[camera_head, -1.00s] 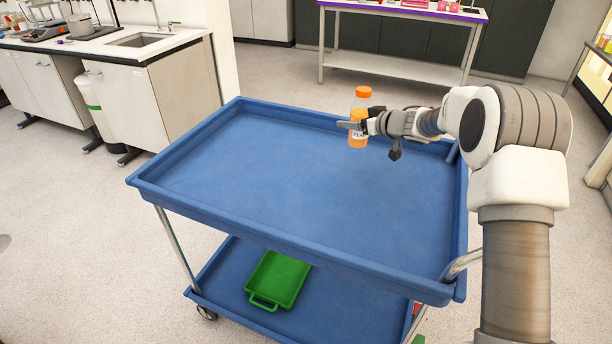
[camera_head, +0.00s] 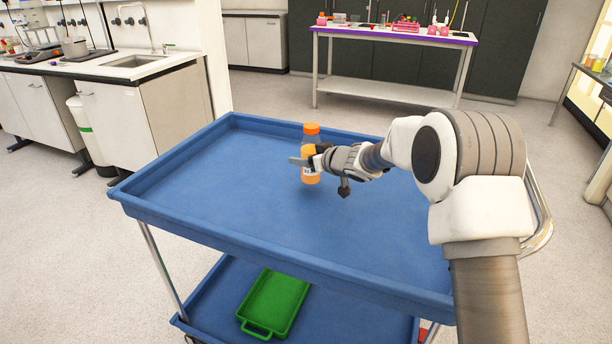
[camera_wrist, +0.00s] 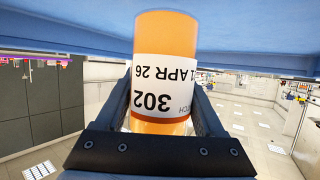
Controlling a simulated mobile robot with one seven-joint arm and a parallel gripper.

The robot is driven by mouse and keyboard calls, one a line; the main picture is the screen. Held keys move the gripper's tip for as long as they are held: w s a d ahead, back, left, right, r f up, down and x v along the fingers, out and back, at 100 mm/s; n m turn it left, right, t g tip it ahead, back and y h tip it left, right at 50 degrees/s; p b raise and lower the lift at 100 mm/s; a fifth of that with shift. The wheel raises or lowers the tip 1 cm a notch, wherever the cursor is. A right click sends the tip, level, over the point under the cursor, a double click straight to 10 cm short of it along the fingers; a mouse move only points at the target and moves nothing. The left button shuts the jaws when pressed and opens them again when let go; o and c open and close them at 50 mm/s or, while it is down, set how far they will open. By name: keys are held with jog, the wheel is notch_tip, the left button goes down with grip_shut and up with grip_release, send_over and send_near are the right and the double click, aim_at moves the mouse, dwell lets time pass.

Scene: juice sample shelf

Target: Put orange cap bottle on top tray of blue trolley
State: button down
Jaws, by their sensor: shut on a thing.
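The orange cap bottle (camera_head: 311,176) is upright with orange contents and a white label. My gripper (camera_head: 306,161) is shut around its body and holds it over the top tray of the blue trolley (camera_head: 220,205). In the wrist view the bottle (camera_wrist: 165,95) appears upside down between the two fingers, with its cap out of view. Blue trolley surface (camera_wrist: 80,35) fills the top of that view. A dark shadow lies just below the bottle in the head view. I cannot tell for certain whether its base touches the tray.
The top tray is otherwise empty, with a raised rim around it. A green tray (camera_head: 275,302) lies on the lower shelf. A purple-edged bench (camera_head: 395,36) stands behind, and a sink counter (camera_head: 130,66) stands at the left.

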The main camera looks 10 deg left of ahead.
jog(key=shift+f+b, duration=1)
jog(key=shift+f, duration=0.85)
jog(key=shift+f, duration=0.2)
grip_release()
